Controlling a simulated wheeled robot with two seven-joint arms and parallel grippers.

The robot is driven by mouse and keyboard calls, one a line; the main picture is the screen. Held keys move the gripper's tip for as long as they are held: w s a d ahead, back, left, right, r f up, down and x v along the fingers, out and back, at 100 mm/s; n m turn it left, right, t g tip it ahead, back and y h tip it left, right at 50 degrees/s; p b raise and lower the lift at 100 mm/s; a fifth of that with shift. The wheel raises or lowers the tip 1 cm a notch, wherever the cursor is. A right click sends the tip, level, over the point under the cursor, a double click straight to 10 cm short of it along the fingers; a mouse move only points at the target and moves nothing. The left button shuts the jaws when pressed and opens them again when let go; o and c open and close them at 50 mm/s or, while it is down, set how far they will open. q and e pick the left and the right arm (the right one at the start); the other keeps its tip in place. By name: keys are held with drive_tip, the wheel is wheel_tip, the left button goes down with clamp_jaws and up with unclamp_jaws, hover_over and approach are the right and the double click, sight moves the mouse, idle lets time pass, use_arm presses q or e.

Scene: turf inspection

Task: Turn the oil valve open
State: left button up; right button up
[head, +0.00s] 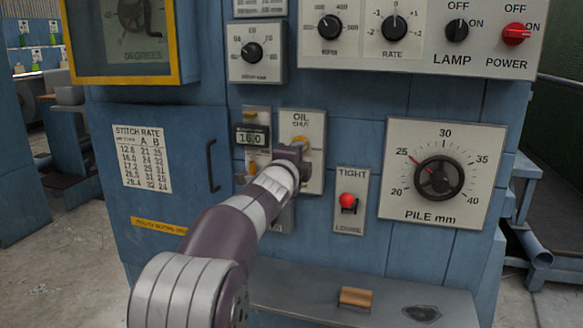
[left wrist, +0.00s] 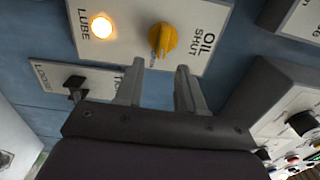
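The oil valve is a yellow knob (left wrist: 163,40) on a pale plate marked OIL and SHUT (left wrist: 218,14). In the left wrist view it lies just beyond my left gripper's fingertips, roughly in line with the gap between them. My left gripper (left wrist: 160,67) is open and empty, its two grey fingers apart. In the head view my left gripper (head: 295,155) is in front of the plate (head: 317,122) and hides its lower part; only some of the yellow knob (head: 301,141) shows. Whether the fingers touch the knob cannot be told. My right gripper is not in view.
A lit LUBE lamp (left wrist: 101,27) is on the same plate. A counter reading 16.0 (head: 251,138) sits to its left. A red-tipped TIGHT switch (head: 347,201) and a PILE dial (head: 439,177) are to its right. A wooden-handled object (head: 356,297) lies on the ledge below.

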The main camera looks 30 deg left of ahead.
use_arm(q)
drive_tip(key=v, duration=0.7)
drive_tip(key=shift+s, duration=0.35)
drive_tip(key=shift+d, duration=0.1)
